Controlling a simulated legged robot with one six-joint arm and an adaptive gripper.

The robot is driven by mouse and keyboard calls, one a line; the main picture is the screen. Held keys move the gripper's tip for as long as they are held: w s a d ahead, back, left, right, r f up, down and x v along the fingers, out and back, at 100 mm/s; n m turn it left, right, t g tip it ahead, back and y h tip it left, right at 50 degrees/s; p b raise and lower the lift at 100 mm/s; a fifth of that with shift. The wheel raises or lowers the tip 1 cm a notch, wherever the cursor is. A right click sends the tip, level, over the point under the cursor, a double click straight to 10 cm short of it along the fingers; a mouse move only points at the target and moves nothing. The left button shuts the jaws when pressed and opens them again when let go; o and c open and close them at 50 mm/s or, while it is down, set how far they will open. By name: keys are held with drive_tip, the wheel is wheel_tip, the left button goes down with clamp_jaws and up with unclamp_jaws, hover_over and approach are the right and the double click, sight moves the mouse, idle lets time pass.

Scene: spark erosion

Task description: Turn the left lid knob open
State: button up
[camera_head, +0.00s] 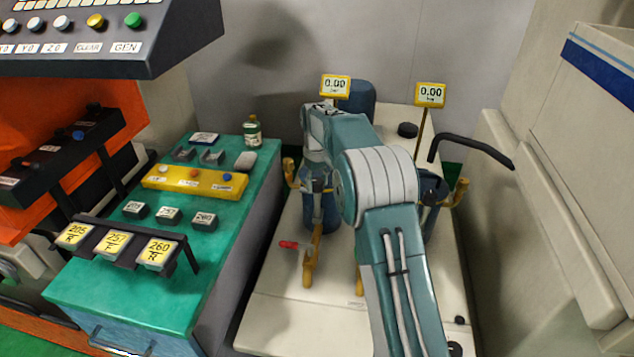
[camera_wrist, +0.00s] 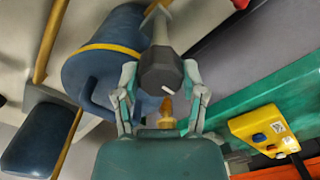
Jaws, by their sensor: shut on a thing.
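The left lid knob (camera_wrist: 161,72) is a dark faceted knob with a white mark on its face, on a grey stem. In the wrist view it sits between the fingertips of my gripper (camera_wrist: 160,80), which is shut on it. In the head view my gripper (camera_head: 318,187) points down over the left blue canister (camera_head: 320,216), and my arm hides much of this area. The knob cannot be made out there. The mark's exact turn is hard to read.
A blue canister with a yellow band (camera_wrist: 90,65) is close beside the fingers in the wrist view. Yellow fittings (camera_head: 290,172) and a red-handled valve (camera_head: 289,245) stand near my gripper. A green bench (camera_head: 150,290) with a yellow button box (camera_head: 194,180) is at left.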

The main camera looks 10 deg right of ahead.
sight(316, 180)
drive_tip(key=o, duration=1.2)
drive_tip(key=shift+w+f, duration=0.1)
drive_tip(key=shift+c, duration=0.2)
drive_tip(key=shift+a, duration=0.1)
wheel_tip(316, 180, up, 12)
